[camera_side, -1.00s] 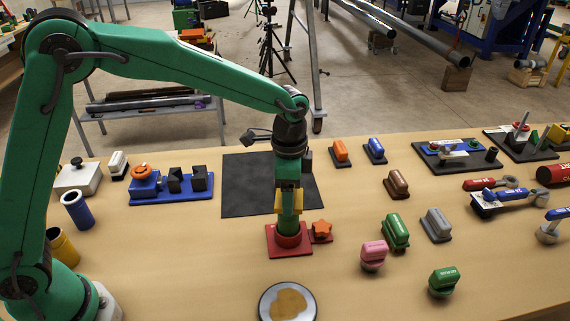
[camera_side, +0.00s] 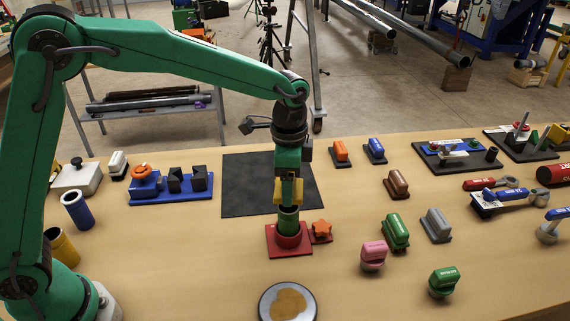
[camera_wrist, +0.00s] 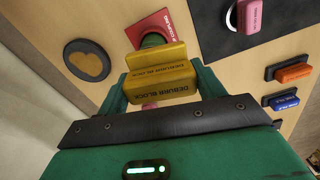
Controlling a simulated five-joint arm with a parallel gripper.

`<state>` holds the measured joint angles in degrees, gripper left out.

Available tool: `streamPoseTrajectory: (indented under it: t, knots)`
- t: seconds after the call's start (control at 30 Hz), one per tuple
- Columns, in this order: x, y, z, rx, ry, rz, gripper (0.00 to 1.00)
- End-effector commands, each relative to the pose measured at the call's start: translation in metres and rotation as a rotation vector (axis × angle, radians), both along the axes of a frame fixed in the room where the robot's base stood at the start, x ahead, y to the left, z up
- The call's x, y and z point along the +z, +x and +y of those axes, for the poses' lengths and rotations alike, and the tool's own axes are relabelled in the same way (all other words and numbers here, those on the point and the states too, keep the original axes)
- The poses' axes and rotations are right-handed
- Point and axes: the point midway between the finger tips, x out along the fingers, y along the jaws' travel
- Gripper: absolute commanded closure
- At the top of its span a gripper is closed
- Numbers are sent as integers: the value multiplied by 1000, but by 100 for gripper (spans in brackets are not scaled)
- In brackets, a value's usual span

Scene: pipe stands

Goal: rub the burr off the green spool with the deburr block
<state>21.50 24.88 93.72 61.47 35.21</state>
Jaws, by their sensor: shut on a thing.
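My gripper (camera_side: 289,184) is shut on the yellow deburr block (camera_side: 297,193), which also shows between my green fingers in the wrist view (camera_wrist: 162,82). The green spool (camera_side: 288,222) stands upright in the red clamp (camera_side: 289,247), which has an orange star-shaped knob. The block is right at the spool's upper end, seemingly just above its rim. I cannot tell whether they touch. In the wrist view the spool (camera_wrist: 152,40) is partly hidden behind the block. I cannot make out a burr.
A round dish (camera_side: 287,303) with a tan patch lies in front of the clamp. A black mat (camera_side: 240,185) lies behind it. Green (camera_side: 395,231), pink (camera_side: 373,256) and other handled blocks stand to the right. A blue fixture (camera_side: 172,190) stands to the left.

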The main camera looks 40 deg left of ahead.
Motion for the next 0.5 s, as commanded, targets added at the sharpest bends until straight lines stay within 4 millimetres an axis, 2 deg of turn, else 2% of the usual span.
streamPoseTrajectory:
  t: [0.5]
  knots:
    - [29, 0, 0, 0, -1, -2, 63]
